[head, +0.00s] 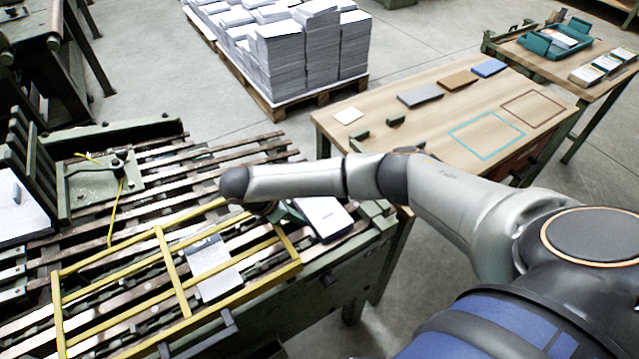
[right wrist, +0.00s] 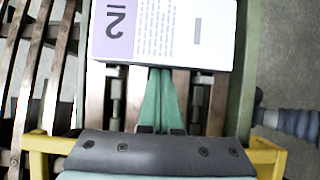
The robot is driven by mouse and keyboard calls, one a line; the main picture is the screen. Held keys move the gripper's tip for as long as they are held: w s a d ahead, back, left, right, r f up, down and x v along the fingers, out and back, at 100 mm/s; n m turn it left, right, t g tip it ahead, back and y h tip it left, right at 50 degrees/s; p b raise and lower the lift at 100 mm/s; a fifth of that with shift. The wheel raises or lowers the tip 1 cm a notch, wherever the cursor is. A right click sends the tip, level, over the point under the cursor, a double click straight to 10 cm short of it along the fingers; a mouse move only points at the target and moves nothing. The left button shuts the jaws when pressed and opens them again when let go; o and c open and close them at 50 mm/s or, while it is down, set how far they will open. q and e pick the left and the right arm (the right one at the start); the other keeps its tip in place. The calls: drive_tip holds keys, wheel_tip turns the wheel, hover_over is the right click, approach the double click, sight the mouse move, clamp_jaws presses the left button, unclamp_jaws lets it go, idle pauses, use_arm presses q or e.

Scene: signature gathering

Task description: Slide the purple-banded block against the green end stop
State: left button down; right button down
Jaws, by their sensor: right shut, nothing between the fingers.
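The purple-banded block (right wrist: 165,30) has a white printed top, with the purple band and a large "2" at its left end in the right wrist view. In the head view the block (head: 322,217) lies on the slatted bed near its right edge. My right gripper (right wrist: 160,72) is shut and empty. Its green fingertips are at the block's near long side; whether they touch it, I cannot tell. In the head view the gripper (head: 284,212) is mostly hidden behind my wrist. A green bar (right wrist: 244,85), possibly the end stop, runs close to the block's right end. My left gripper is not in view.
A yellow frame (head: 170,262) lies over the slats (head: 215,155), with printed sheets (head: 210,265) inside it. Its bar (right wrist: 40,145) passes near my gripper. A wooden table (head: 440,115) with flat blocks stands beyond. A pallet of paper stacks (head: 300,50) is at the back.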

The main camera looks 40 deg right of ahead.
sight(309, 210)
drive_tip(key=shift+s+d+p, duration=0.15)
drive_tip(key=shift+d+p, duration=0.85)
drive_tip(key=shift+d, duration=1)
drive_tip(key=shift+a, duration=0.15)
drive_tip(key=shift+a, duration=0.6)
drive_tip(key=shift+r+p, duration=0.15)
drive_tip(key=shift+p, duration=0.2)
wheel_tip(309, 210, up, 7)
drive_tip(key=p, duration=0.8)
drive_tip(key=shift+a, duration=0.1)
